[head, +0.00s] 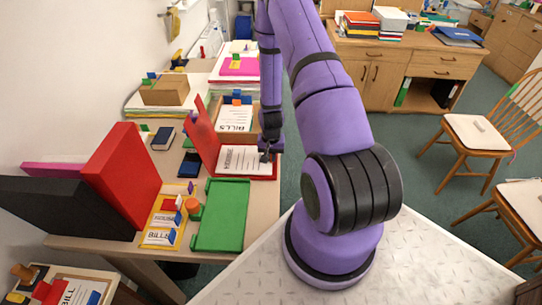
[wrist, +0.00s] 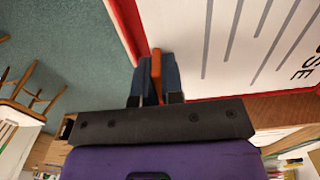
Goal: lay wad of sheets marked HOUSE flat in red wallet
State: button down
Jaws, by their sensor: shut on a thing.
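The wad of sheets marked HOUSE (head: 248,160) is white with grey lines. In the wrist view the wad (wrist: 215,40) shows the end of its word, "SE". It lies over the lower leaf of the open red wallet (head: 204,142), whose other leaf stands up at the left. A red edge of the wallet (wrist: 125,25) shows beside the sheets. My gripper (head: 265,156) is at the wad's right edge. In the wrist view my gripper (wrist: 157,75) is shut on an orange tab at that edge. I cannot tell whether the wad rests fully on the wallet.
A wad marked BILLS (head: 236,118) lies just behind the wallet. A green tray (head: 220,215) is in front, with a yellow folder (head: 163,220) to its left. A big red binder (head: 122,180) stands at the left. The desk's right edge is close to my gripper.

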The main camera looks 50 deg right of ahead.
jog(key=shift+f, duration=0.4)
dwell(0.3)
jog(key=c, duration=1.2)
grip_release()
jog(key=shift+o, duration=0.2)
jog(key=shift+r, duration=0.1)
jog(key=shift+r, duration=2.95)
